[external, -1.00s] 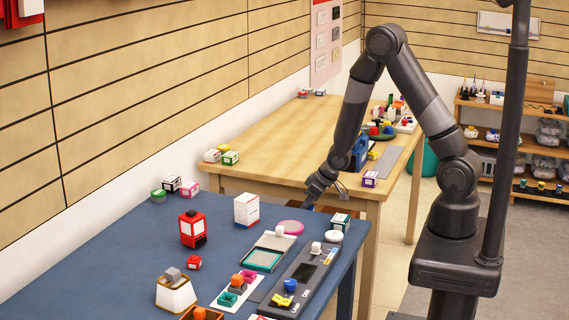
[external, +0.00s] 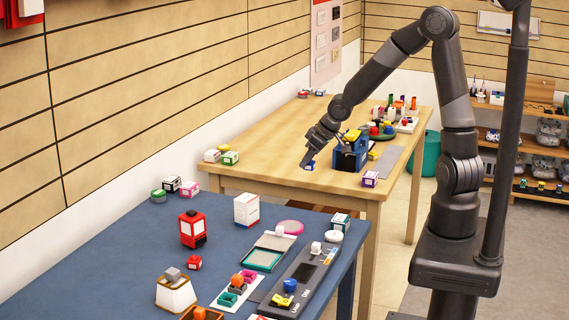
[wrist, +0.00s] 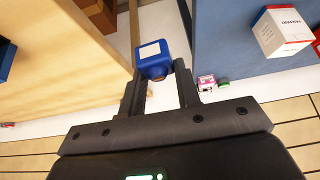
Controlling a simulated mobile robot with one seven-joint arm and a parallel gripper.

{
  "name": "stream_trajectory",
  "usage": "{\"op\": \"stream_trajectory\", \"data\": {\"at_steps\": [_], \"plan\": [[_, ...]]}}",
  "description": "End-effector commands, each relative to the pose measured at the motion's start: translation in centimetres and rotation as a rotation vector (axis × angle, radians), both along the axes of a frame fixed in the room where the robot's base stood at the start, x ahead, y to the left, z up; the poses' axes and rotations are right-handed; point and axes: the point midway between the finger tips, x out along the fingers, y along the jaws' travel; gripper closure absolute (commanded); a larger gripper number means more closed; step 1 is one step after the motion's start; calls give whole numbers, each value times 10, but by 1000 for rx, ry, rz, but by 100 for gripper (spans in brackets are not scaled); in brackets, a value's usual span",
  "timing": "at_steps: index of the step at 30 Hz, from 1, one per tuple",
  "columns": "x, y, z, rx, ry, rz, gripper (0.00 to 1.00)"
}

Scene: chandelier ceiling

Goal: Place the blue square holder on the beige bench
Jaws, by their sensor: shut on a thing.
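My gripper (external: 311,158) is shut on a small blue square holder (external: 309,166). In the wrist view the holder (wrist: 153,58) sits between the fingertips (wrist: 160,78), with a pale square on its face. The beige bench (external: 265,150) is the light wooden table at the back. In the external view the gripper and holder appear in front of its top. In the wrist view the wooden top (wrist: 65,65) lies to the left of the holder. The holder shows apart from any surface, but its height is hard to tell.
A blue box-like organizer (external: 350,155) stands on the bench just right of the gripper. A white and purple box (external: 370,179) is near the front edge. The middle left of the bench top is clear. A blue table (external: 120,255) stands in front.

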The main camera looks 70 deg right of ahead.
Motion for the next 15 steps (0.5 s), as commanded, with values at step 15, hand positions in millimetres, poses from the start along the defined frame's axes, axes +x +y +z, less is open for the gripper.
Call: {"op": "stream_trajectory", "data": {"at_steps": [15], "plan": [[0,-1,50,-2,-2,-3,92]]}}
